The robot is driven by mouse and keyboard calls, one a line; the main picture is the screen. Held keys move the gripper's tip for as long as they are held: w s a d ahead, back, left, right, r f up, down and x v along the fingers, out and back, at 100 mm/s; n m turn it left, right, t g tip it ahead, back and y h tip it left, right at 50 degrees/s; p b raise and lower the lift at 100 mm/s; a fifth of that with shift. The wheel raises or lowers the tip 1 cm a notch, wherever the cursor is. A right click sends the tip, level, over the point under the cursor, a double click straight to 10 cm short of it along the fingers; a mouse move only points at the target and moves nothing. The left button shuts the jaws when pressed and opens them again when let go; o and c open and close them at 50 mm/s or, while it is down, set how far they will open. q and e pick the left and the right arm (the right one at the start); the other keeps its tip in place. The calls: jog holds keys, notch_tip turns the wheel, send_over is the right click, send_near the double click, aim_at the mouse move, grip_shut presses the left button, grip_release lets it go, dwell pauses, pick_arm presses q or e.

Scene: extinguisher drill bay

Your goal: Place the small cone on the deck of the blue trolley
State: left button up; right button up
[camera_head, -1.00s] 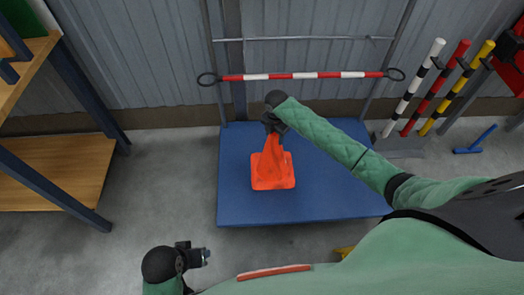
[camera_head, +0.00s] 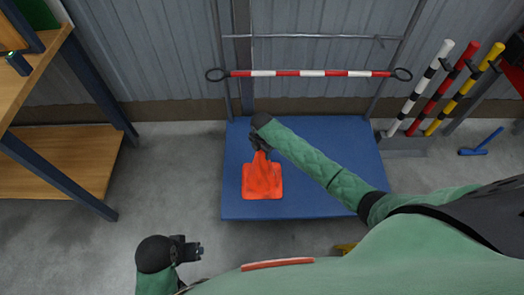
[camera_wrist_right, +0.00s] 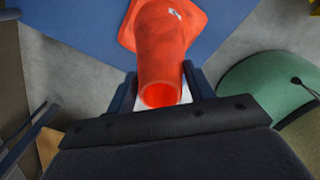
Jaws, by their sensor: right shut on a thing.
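The small orange cone (camera_head: 262,180) is upright over the left part of the blue trolley's deck (camera_head: 330,190) in the head view. Whether its base touches the deck I cannot tell. My right gripper (camera_head: 260,148) is shut on the cone's top. In the right wrist view, the cone (camera_wrist_right: 162,45) runs between the two fingers of the right gripper (camera_wrist_right: 160,88), with its open tip nearest the camera. My left gripper (camera_head: 196,250) is low at the left, over the floor in front of the trolley, apart from the cone; its finger gap is too small to make out.
A red and white bar (camera_head: 310,73) spans the trolley's rear frame. Striped poles (camera_head: 420,88) stand in a holder right of the trolley. A wooden shelf (camera_head: 60,165) with dark posts stands at the left. The deck right of the cone is clear.

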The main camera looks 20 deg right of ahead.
jog(key=shift+f, duration=0.15)
jog(key=o, duration=1.4)
jog(key=shift+f, duration=0.1)
